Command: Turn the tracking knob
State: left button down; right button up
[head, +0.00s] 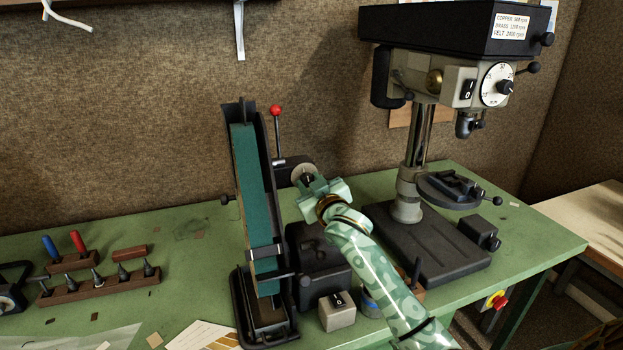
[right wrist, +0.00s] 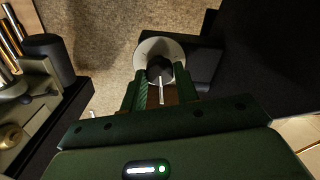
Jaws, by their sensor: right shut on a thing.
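The tracking knob (right wrist: 158,66) is a small black knob on a pale round dial (right wrist: 146,49), seen in the right wrist view. The dial also shows in the head view (head: 299,168), on the right side of the upright belt sander (head: 255,190) with its green belt. My right gripper (head: 310,183) is at the dial, its arm coming from the lower right. In the right wrist view its two fingers (right wrist: 160,85) are on either side of the knob, shut on it. A white pointer line runs down from the knob. My left gripper is out of view.
A lever with a red ball (head: 275,111) stands just behind the knob. A drill press (head: 404,230) stands to the right. A switch box (head: 337,312) sits in front of the sander. Wooden tool racks (head: 99,287) lie at the left of the green bench (head: 190,270).

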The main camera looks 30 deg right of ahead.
jog(key=shift+r+n+p, duration=0.15)
jog(key=shift+n+p, duration=0.8)
jog(key=shift+n, duration=0.15)
jog(key=shift+n+p, duration=0.7)
jog(key=shift+n, duration=0.3)
jog(key=shift+f, duration=0.2)
jog(key=o, duration=1)
jog(key=shift+c, duration=0.2)
jog(key=v, duration=1.6)
jog(key=shift+r+p, duration=0.15)
jog(key=shift+p, duration=0.2)
jog(key=shift+s, duration=0.2)
